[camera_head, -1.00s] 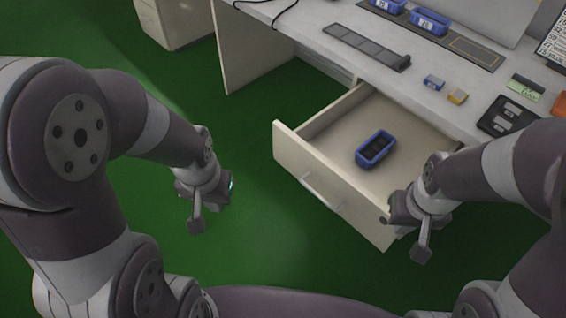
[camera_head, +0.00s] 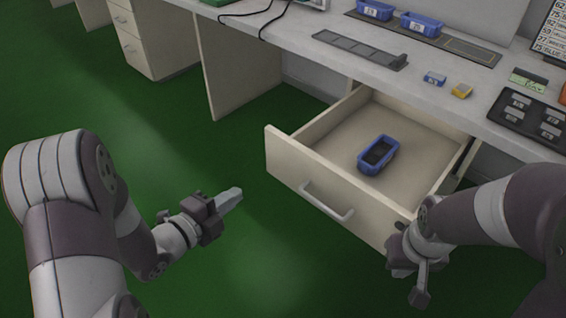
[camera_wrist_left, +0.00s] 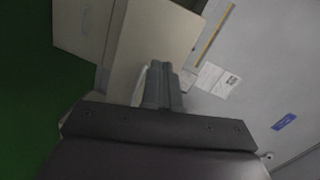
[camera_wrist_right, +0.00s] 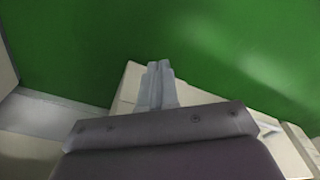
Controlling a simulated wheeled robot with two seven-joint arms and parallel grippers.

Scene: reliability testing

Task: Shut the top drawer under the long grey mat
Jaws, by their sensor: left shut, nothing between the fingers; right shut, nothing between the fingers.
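The top drawer (camera_head: 345,212) is pulled far out below the worktop, with a silver bar handle (camera_head: 328,203) on its front. An open blue bin (camera_head: 378,155) with dark contents sits inside it. A long grey mat (camera_head: 462,48) lies along the back of the worktop, partly under blue bins. My left gripper (camera_head: 232,196) is shut and empty, left of the drawer front and apart from it, pointing towards it. Its closed fingers show in the left wrist view (camera_wrist_left: 160,85). My right gripper (camera_head: 420,296) is shut and empty by the drawer's near right corner; contact is unclear. Its fingers show in the right wrist view (camera_wrist_right: 158,82).
Another drawer cabinet (camera_head: 150,40) stands at the back left. The green floor left of the drawer is clear.

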